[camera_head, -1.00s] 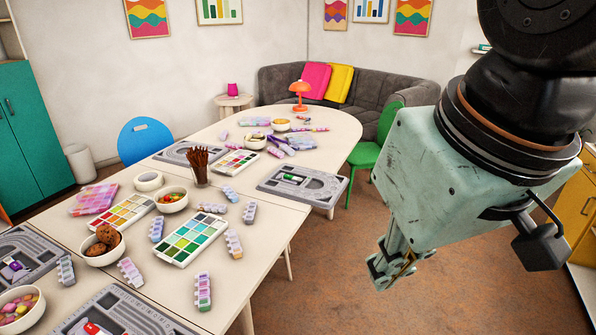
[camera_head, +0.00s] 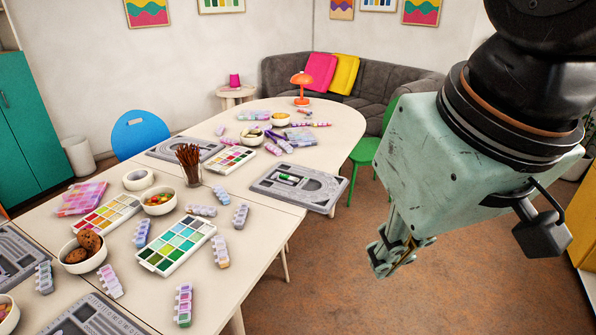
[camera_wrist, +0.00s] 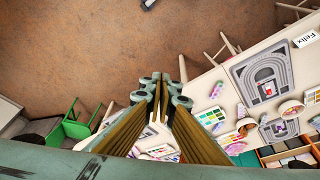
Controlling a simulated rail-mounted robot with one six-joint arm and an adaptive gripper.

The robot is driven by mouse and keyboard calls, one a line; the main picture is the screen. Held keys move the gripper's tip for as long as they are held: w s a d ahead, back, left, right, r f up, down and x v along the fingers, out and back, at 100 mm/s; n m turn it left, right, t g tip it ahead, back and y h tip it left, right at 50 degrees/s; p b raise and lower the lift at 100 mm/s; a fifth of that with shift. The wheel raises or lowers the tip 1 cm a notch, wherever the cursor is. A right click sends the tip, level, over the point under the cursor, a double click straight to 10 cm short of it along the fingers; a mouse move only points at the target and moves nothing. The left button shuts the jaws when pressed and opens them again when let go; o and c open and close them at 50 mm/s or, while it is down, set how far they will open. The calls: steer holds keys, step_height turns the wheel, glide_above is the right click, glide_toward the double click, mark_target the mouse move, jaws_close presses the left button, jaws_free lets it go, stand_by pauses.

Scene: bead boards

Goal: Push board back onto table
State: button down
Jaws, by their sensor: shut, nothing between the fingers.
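A grey bead board (camera_head: 325,192) with curved grooves and a small green item on it lies at the right edge of the white table (camera_head: 262,258). Its right corner sticks out past the table edge over the floor. My gripper (camera_head: 384,268) is shut and empty, pointing down over open floor, to the right of this board and apart from it. In the wrist view my gripper (camera_wrist: 162,82) shows its fingers together. I cannot tell this overhanging board clearly in the wrist view.
Other grey boards lie at the back left (camera_head: 186,148) and front (camera_head: 92,318). Paint palettes (camera_head: 176,246), bowls, a cup of brown sticks (camera_head: 190,165) and bead boxes crowd the table. A green chair (camera_head: 366,152) stands behind the board.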

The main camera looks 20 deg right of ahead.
stand_by(0.3)
steer(key=w+r+m+g+y+p, duration=0.2)
steer(key=w+m, duration=0.5)
steer(key=w, duration=1.4)
steer(key=w+d+f+m+y+p, duration=0.1)
steer(key=w+d+f+m, duration=0.3)
steer(key=w, duration=0.5)
steer(key=w+d+f+m+t+y+p, duration=0.1)
steer(key=w+d+f+m, duration=0.15)
steer(key=w+d, duration=0.5)
steer(key=w+d+f+m+y, duration=0.1)
steer(key=w+d+f+m, duration=0.3)
steer(key=w, duration=0.6)
steer(key=w+d+f+m+t+p, duration=0.1)
steer(key=w+d+f+m, duration=0.3)
steer(key=d+f, duration=0.7)
steer(key=w+d+f+m+t+y+p, duration=0.1)
steer(key=w+d+f+m+t, duration=0.1)
steer(key=w+d+f+m, duration=0.3)
steer(key=w+d+f, duration=0.2)
steer(key=d+f, duration=0.1)
steer(key=f, duration=0.2)
steer(key=w+d+f, duration=0.2)
steer(key=d+f, duration=0.1)
steer(key=f, duration=0.2)
steer(key=shift+f+y+p, duration=0.3)
steer(key=shift+f, duration=0.1)
steer(key=shift+w, duration=0.1)
